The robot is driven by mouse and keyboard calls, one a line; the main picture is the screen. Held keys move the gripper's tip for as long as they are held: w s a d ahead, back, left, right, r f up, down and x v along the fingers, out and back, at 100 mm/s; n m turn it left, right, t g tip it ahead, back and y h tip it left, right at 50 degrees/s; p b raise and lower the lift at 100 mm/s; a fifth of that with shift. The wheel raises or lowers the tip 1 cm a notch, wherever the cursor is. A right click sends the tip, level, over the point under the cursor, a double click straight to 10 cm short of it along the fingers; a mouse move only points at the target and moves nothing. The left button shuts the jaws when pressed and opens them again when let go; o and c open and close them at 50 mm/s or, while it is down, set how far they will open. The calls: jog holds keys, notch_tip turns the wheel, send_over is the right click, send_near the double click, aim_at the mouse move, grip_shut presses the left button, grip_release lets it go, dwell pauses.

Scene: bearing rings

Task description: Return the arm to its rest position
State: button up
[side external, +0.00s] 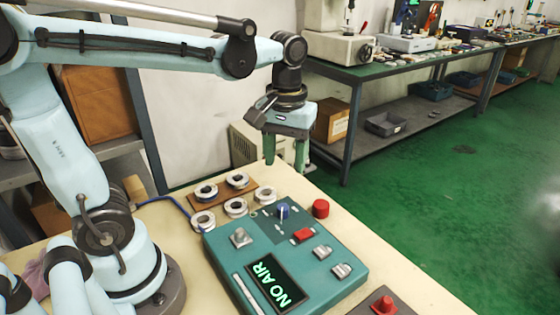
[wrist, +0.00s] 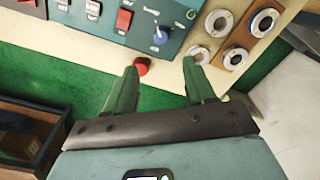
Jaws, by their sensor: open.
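My gripper (side external: 285,150) hangs from the wrist above the back edge of the table in the side view, with its green fingers pointing down. In the wrist view my gripper (wrist: 162,80) has its two green fingers well apart with nothing between them but table edge and floor. It is open and empty, and touches nothing that I can see. My arm reaches across the upper left of the side view, from its base at the left.
A teal control box (side external: 285,255) with a lit "NO AIR" display stands on the table (side external: 400,270). Bearing rings (side external: 237,180) sit on and beside a brown board (side external: 222,192). A red cap (side external: 320,208) is right of them. A bench (side external: 400,70) stands behind.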

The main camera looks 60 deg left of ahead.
jog(key=s+f+m+t, duration=0.1)
jog(key=m+t, duration=0.1)
jog(key=f+m+t, duration=0.1)
jog(key=m+t, duration=0.1)
jog(key=s+m+t, duration=0.1)
jog(key=m+t, duration=0.1)
jog(key=t, duration=0.1)
jog(key=shift+s+d+f+m, duration=0.15)
jog(key=shift+s+f+m, duration=0.15)
jog(key=shift+s+f, duration=0.1)
